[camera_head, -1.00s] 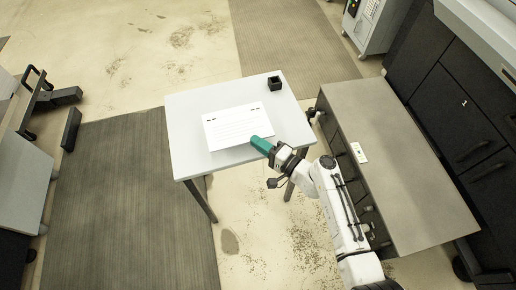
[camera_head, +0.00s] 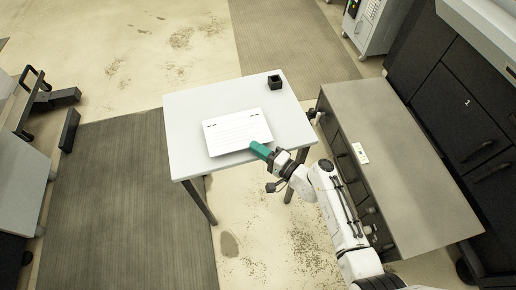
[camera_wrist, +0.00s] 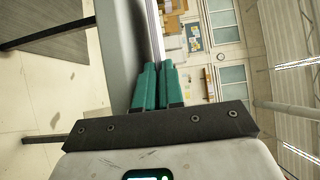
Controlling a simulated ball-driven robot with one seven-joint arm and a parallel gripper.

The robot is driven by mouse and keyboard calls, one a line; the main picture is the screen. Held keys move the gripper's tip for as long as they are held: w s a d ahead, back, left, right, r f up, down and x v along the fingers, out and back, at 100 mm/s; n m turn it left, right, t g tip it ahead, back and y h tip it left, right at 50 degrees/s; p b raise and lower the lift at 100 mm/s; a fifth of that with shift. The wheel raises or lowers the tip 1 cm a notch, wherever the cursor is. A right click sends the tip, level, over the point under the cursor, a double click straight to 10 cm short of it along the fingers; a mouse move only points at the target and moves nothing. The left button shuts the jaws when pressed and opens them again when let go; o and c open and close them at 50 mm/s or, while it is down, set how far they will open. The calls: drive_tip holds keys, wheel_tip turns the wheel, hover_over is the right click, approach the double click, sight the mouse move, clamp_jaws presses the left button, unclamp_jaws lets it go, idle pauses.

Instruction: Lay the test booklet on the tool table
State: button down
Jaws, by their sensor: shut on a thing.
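The test booklet (camera_head: 236,133) is a white sheet with lines of print and two dark marks near its far edge. In the head view it lies flat over the middle of the light grey tool table (camera_head: 190,105). My gripper (camera_head: 260,150), with teal fingers, is shut on its near right edge. In the wrist view the teal fingers (camera_wrist: 155,82) are close together on the booklet (camera_wrist: 154,30), seen edge-on as a thin strip. The table top (camera_wrist: 118,40) is close beside it. I cannot tell whether the booklet touches the table.
A small black open box (camera_head: 274,82) stands at the table's far right corner. A long grey bench (camera_head: 400,160) with a small white item (camera_head: 360,153) is to the right.

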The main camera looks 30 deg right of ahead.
drive_tip(key=shift+f, duration=0.25)
drive_tip(key=c, duration=1.3)
unclamp_jaws()
drive_tip(key=shift+s, duration=0.1)
drive_tip(key=shift+o, duration=0.2)
